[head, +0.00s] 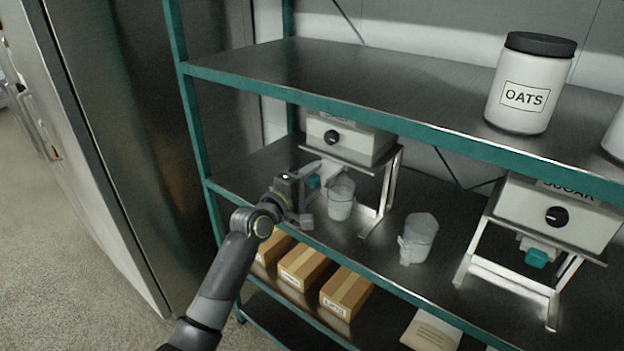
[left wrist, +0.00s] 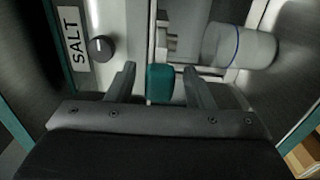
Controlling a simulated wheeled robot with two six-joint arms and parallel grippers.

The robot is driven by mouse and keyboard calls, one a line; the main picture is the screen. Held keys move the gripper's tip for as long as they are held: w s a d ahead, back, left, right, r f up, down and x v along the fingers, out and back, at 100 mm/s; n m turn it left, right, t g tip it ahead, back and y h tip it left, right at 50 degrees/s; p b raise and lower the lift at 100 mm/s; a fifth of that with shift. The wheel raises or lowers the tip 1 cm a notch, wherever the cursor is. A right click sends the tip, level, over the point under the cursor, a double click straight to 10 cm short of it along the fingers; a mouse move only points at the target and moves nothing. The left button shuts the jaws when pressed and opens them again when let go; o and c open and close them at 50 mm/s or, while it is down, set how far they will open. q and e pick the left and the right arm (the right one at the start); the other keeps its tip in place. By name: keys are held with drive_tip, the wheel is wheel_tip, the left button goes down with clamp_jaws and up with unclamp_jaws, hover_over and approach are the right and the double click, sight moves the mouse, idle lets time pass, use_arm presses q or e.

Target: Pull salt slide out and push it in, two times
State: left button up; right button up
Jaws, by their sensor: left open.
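The salt dispenser (head: 346,140) is a pale box with a black knob on a metal stand, on the middle shelf. Its SALT label (left wrist: 73,45) shows in the left wrist view. The salt slide has a teal handle (left wrist: 160,83), also seen under the box in the head view (head: 314,181). My left gripper (head: 298,192) is in front of the dispenser. In the left wrist view its open fingers (left wrist: 160,84) stand on either side of the teal handle, with small gaps. A clear cup (head: 341,199) stands beneath the dispenser. My right gripper is not in view.
A sugar dispenser (head: 556,214) with its own teal handle stands at the right. A clear cup (head: 418,238) stands between the dispensers. An oats jar (head: 530,85) is on the upper shelf (head: 400,75). Cardboard boxes (head: 303,264) lie on the lower shelf.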

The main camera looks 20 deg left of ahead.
sight(323, 170)
use_arm(q)
drive_tip(key=shift+c, duration=0.5)
clamp_jaws()
drive_tip(key=shift+b+x, duration=0.6)
drive_tip(key=shift+x, duration=1.3)
drive_tip(key=shift+w+d, duration=0.15)
drive_tip(key=shift+w, duration=0.3)
drive_tip(key=shift+s, duration=0.1)
drive_tip(key=shift+o, duration=0.5)
unclamp_jaws()
drive_tip(key=shift+s, duration=0.1)
